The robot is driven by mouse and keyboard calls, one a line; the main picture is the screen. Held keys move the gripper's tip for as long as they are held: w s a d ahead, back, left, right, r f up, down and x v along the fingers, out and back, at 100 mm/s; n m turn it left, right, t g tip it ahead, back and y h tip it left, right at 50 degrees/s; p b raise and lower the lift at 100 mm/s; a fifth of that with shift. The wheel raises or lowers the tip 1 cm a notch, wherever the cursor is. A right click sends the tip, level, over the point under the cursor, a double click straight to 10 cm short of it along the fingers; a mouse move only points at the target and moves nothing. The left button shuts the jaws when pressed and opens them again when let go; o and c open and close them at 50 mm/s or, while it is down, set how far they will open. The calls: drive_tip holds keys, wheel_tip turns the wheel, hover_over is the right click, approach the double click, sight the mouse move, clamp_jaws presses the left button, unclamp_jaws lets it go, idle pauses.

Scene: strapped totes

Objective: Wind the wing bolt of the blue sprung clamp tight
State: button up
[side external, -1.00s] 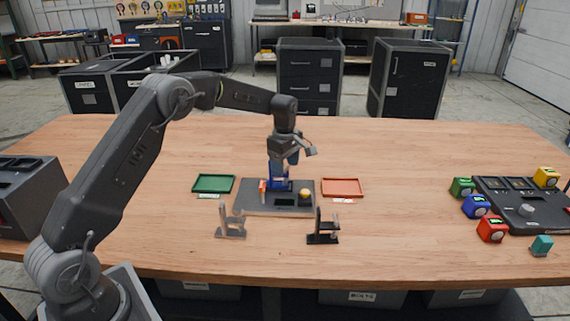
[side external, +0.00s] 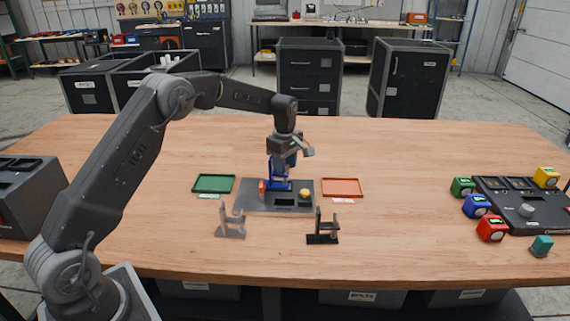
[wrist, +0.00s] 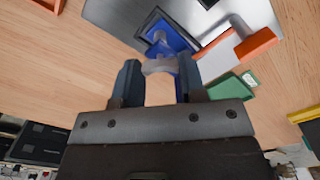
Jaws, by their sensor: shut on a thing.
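The blue sprung clamp (side external: 279,185) stands on a grey base plate (side external: 240,206) in the middle of the table. My gripper (side external: 284,172) points down over it from above. In the wrist view the blue clamp (wrist: 166,40) lies just beyond my fingertips. The pale grey wing bolt (wrist: 160,66) sits between the two fingers of my gripper (wrist: 160,73), which are shut on it. The bolt's shaft runs toward the blue clamp. In the side view the bolt is too small and hidden to make out.
Grey (side external: 231,222) and black (side external: 322,238) brackets stand in front. Several coloured blocks surround a dark console (side external: 530,222) at right.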

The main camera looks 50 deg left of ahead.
drive_tip(key=m, duration=0.5)
drive_tip(key=shift+m, duration=0.4)
drive_tip(key=m, duration=1.1)
drive_tip(key=shift+m, duration=0.4)
drive_tip(key=m, duration=0.5)
drive_tip(key=shift+m, duration=0.3)
drive_tip(key=o, duration=0.9)
drive_tip(key=shift+o, duration=0.2)
drive_tip(key=shift+r, duration=0.1)
